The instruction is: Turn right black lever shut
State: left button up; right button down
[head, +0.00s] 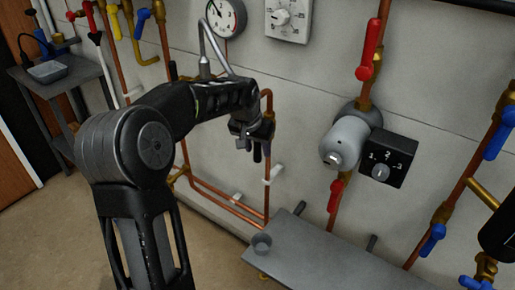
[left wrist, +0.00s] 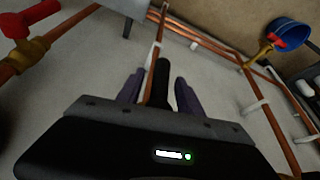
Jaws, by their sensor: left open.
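A black lever (left wrist: 161,85) shows between the two dark fingers of my left gripper (left wrist: 158,77) in the left wrist view, lying roughly along them in front of a copper pipe. The fingers are apart, and I cannot tell whether either one touches the lever. In the head view my left gripper (head: 254,139) is at the copper pipe left of the grey cylinder, pointing down, with the dark lever (head: 257,153) just below it. The gripper and wrist hide the lever's upper end and its valve. My right gripper is not seen.
A grey cylinder (head: 345,142) and black dial box (head: 388,158) stick out to the right. Red levers (head: 369,50) and blue levers (head: 433,240) are on nearby pipes. A side table (head: 62,80) stands far left.

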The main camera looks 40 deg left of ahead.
pick_arm(q)
jog(key=shift+w+f, duration=0.1)
jog(key=shift+f, duration=0.15)
grip_shut()
dwell(0.3)
dwell(0.9)
